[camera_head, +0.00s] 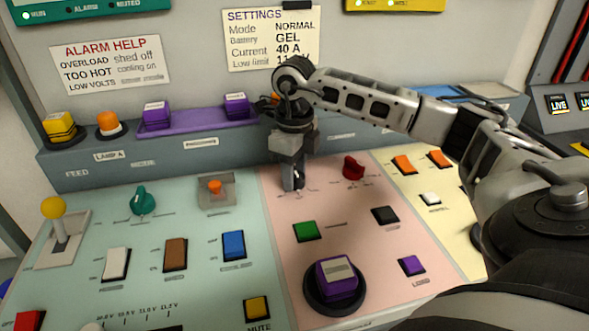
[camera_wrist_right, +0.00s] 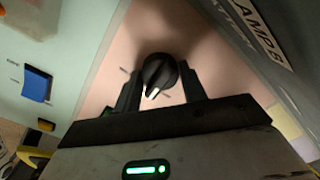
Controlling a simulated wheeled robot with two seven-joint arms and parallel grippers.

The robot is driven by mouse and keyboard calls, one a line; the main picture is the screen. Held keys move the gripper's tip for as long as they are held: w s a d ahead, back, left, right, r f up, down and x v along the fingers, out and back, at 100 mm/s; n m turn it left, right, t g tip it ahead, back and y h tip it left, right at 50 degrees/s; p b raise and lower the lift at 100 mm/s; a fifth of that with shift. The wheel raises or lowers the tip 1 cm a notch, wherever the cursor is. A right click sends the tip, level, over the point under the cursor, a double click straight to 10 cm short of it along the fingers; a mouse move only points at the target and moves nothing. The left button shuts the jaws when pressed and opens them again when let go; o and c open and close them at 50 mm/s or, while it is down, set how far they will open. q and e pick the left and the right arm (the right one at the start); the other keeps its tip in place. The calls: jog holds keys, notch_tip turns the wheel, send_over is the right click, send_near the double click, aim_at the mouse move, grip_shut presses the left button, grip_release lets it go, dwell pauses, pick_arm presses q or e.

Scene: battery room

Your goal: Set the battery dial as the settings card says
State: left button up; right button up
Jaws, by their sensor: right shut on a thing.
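My right gripper (camera_head: 293,182) points down at the pink panel section and is shut on a black dial. In the right wrist view the dial (camera_wrist_right: 158,74) sits between the two fingers of the gripper (camera_wrist_right: 160,88), its white pointer mark aimed down and slightly left in that picture. In the head view the gripper mostly hides the dial, and its scale labels cannot be read. The settings card (camera_head: 270,40) on the back wall reads Mode NORMAL, Battery GEL, Current 40 A; my arm partly covers its Low limit line. My left gripper is not in view.
A red knob (camera_head: 353,167) stands just right of the gripper. The green panel at left holds a teal knob (camera_head: 143,200) and an orange switch (camera_head: 215,188).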

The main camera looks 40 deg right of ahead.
aim_at(295, 170)
jog(key=shift+r+m, duration=0.1)
jog(key=shift+m, duration=0.4)
jog(key=o, duration=1)
pick_arm(q)
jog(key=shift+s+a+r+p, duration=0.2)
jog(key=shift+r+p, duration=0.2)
jog(key=shift+p, duration=0.85)
pick_arm(e)
notch_tip(295, 170, up, 16)
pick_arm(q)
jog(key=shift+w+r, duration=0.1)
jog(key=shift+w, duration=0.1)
